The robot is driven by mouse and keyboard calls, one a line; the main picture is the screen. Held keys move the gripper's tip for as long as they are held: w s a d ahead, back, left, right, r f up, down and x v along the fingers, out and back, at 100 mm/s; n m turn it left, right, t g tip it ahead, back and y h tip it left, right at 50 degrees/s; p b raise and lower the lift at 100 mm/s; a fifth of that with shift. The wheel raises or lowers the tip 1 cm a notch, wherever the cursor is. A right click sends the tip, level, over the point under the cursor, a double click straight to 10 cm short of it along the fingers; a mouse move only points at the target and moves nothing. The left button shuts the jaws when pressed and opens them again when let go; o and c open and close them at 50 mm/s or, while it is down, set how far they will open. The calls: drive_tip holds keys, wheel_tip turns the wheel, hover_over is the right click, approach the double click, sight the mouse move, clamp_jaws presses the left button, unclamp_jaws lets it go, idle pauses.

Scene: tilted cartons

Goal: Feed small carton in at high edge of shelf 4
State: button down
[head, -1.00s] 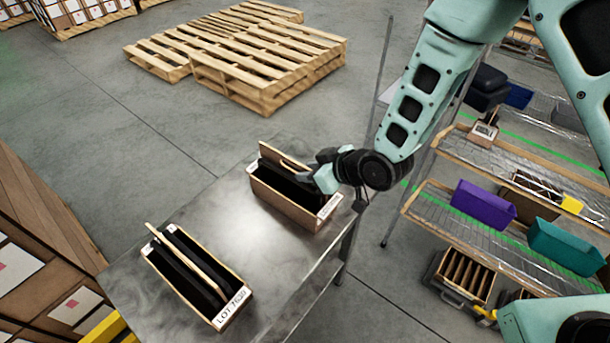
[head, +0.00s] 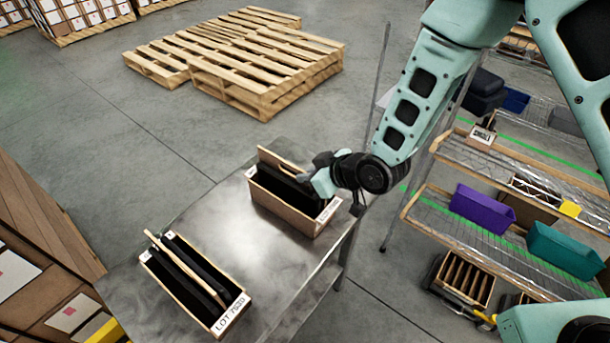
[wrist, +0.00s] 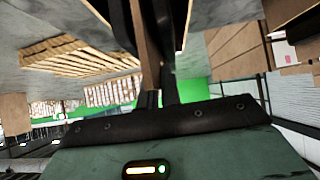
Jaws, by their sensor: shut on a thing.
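My gripper (head: 312,178) is at the right end of the far open wooden box (head: 290,210) on the metal table. It is shut on the box's upright wooden middle board (head: 281,160). The wrist view shows this brown board (wrist: 146,45) running in between dark fingers. The box has black inside and a white label at its right end; my gripper hides part of it. The shelving rack (head: 480,160) stands at the right with sloping wire shelves. A small upright card (head: 482,134) stands on its upper shelf edge; its print is too small to read surely. I cannot pick out the small carton for certain.
A second wooden box (head: 195,285) labelled LOT stands nearer on the table (head: 235,225), with bare metal between. A purple bin (head: 482,208) and a teal bin (head: 565,250) sit on the lower shelf. Pallets (head: 245,60) lie on the floor behind. Stacked cartons (head: 40,290) stand left.

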wheel_tip(320, 180, up, 8)
drive_tip(key=p, duration=0.4)
drive_tip(key=shift+f, duration=0.2)
idle(0.7)
